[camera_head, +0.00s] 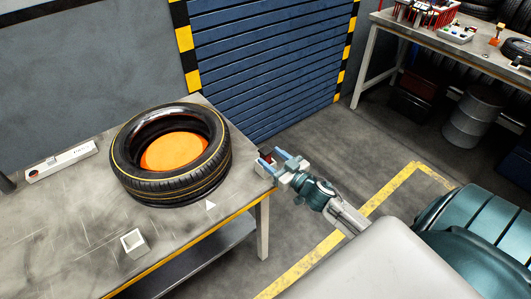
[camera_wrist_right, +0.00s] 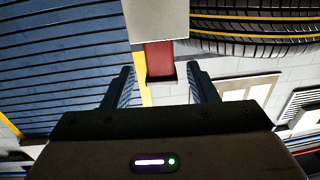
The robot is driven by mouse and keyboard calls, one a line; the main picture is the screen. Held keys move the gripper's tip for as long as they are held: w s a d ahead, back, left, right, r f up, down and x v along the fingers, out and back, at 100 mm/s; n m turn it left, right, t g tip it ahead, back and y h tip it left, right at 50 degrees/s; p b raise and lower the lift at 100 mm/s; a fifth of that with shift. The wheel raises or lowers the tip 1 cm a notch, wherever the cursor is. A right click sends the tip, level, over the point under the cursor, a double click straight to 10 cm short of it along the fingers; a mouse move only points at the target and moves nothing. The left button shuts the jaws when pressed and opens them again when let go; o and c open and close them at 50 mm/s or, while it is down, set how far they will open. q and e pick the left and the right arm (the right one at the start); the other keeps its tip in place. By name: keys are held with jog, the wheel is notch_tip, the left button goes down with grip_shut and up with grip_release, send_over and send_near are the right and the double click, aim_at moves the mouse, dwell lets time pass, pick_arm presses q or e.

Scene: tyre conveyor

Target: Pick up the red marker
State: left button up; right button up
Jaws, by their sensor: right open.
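The red marker (camera_head: 267,157) is a small dark-red block at the right corner of the grey table (camera_head: 75,220), partly hidden by my gripper in the head view. In the right wrist view the red marker (camera_wrist_right: 159,58) shows between the two blue fingers, with a light grey block-like part above it. My right gripper (camera_head: 271,161) is open at the table corner, its fingers on either side of the marker. In the wrist view the right gripper (camera_wrist_right: 160,68) shows a gap on both sides of the marker; contact is not visible. My left gripper is not in view.
A tyre (camera_head: 190,187) with an orange disc (camera_head: 174,152) inside lies on the table, left of my gripper. A white square frame (camera_head: 134,243), a small white triangle (camera_head: 211,205) and a white bar-shaped device (camera_head: 61,162) are also there.

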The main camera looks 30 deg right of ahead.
aim_at(269, 157)
jog(key=shift+w+a+p, duration=0.1)
jog(key=shift+w+p, duration=0.2)
jog(key=shift+w, duration=0.05)
jog(key=w, duration=0.1)
jog(key=w+p, duration=0.2)
jog(key=w, duration=0.1)
jog(key=shift+w+a+f, duration=0.1)
jog(key=shift+a+f, duration=0.25)
jog(key=shift+f, duration=0.05)
jog(key=shift+w+f, duration=0.15)
jog(key=shift+w, duration=0.05)
jog(key=shift+c, duration=0.4)
jog(key=c, duration=1)
